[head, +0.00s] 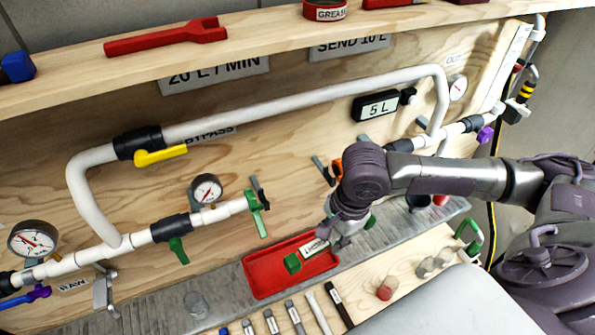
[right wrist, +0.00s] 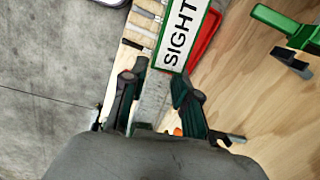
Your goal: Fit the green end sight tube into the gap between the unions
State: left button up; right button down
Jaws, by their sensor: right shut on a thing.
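The sight tube (head: 315,247) has a green end (head: 292,263) and a white label, and it slants over the red tray in the head view. Its green-edged "SIGHT" label (right wrist: 182,35) shows large in the right wrist view. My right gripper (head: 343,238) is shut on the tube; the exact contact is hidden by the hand. The gap in the pipe lies up and left of my gripper, between the green-handled fitting (head: 256,203) and an orange part (head: 337,168) partly hidden by my arm. The left gripper is not in view.
A red tray (head: 262,289) lies on the grey ledge below the tube. Several tools lie in a row on the front bench. A red knob (head: 384,292) stands to their right. A white bypass pipe (head: 290,105) with a yellow handle (head: 160,156) runs above the gap.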

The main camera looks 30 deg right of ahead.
jog(key=shift+d+r+m+p, duration=0.25)
jog(key=shift+r+m+p, duration=0.3)
jog(key=shift+r, duration=0.7)
jog(key=shift+w, duration=0.25)
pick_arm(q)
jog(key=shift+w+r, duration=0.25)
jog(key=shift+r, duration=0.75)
pick_arm(e)
jog(key=w+f, duration=0.1)
jog(key=w, duration=0.7)
jog(key=w+d+f, duration=0.1)
jog(key=w+f, duration=0.1)
jog(key=w, duration=0.7)
jog(key=shift+w+f, duration=0.25)
jog(key=shift+f, duration=0.15)
jog(key=c, duration=0.9)
grip_release()
jog(key=shift+o, duration=0.2)
